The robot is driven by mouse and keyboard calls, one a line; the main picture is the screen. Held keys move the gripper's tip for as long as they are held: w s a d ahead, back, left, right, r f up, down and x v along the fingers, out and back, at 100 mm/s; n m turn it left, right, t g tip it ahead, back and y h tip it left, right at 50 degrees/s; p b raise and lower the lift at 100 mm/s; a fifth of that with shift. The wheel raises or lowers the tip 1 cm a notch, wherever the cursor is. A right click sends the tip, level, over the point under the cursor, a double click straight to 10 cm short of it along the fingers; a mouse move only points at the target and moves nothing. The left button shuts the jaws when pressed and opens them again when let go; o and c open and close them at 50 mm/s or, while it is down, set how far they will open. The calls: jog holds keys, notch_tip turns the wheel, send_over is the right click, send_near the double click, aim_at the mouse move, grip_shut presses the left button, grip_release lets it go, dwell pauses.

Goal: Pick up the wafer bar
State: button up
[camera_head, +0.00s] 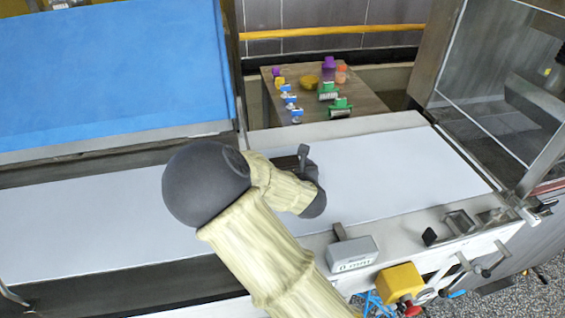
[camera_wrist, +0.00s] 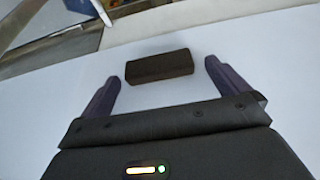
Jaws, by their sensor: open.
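The wafer bar (camera_wrist: 160,67) is a dark brown block lying on the white surface in the wrist view. It sits just ahead of my gripper (camera_wrist: 160,82), roughly centred between the two purple fingers, with a gap on each side. The gripper is open and empty. In the head view my gripper (camera_head: 303,152) is over the white belt and only partly visible behind my own arm. I cannot make out the wafer bar in the head view; my arm may hide it.
The white belt (camera_head: 400,165) is clear to the right of my arm. A blue panel (camera_head: 110,65) stands at the back left. A small table (camera_head: 362,105) behind holds several coloured items. A grey box (camera_head: 352,253) and yellow switch box (camera_head: 400,284) sit along the front edge.

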jog(key=c, duration=0.6)
jog(key=shift+c, duration=1)
jog(key=shift+a, duration=0.1)
notch_tip(320, 180, up, 10)
jog(key=p, duration=0.1)
